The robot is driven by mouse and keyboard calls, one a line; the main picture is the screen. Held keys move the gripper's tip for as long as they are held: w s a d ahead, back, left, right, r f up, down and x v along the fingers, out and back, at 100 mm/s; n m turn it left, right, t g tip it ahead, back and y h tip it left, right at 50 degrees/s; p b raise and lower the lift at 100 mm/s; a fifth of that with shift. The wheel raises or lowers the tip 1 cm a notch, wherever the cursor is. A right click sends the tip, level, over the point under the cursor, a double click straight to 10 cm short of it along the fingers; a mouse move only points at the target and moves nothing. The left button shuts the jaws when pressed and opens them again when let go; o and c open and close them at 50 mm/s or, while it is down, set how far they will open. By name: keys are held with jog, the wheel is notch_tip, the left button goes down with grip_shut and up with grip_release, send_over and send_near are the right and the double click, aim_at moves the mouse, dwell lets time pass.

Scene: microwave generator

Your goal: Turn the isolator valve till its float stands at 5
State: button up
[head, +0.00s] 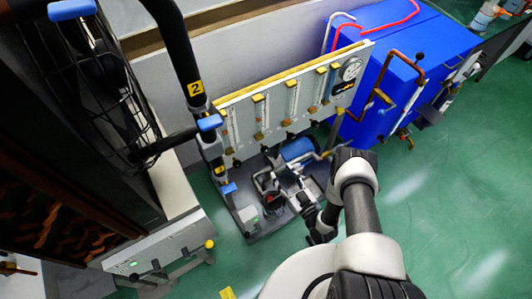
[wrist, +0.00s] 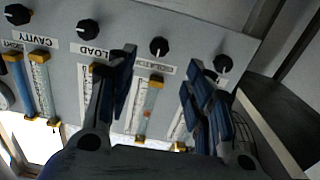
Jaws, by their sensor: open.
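A pale flowmeter panel (head: 357,93) stands in the head view; it fills much of the wrist view, upside down. There, the isolator valve knob (wrist: 159,46) is black and round with a white pointer line. It sits above its partly covered label (wrist: 153,67). The isolator flow tube (wrist: 150,108) runs below, with yellow end fittings and an orange float-like spot too small to read against the scale. My gripper (wrist: 158,70) is open, with its two dark blue fingers either side of the isolator column, apart from the knob as far as I can see.
The load knob (wrist: 88,28) and cavity knob (wrist: 17,14) are to the left, another knob (wrist: 222,64) to the right. A blue cabinet (head: 375,65) and pipes stand right of the panel. Pump equipment (head: 270,205) is below. Green floor (head: 445,215) is free at right.

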aim_at(266, 153)
jog(key=b+x, duration=0.3)
jog(key=x, duration=0.9)
jog(key=shift+w+a, duration=0.2)
jog(key=shift+w, duration=0.05)
jog(key=shift+c, duration=0.5)
jog(key=c, duration=1)
jog(key=shift+n, duration=0.4)
jog(key=o, duration=1.1)
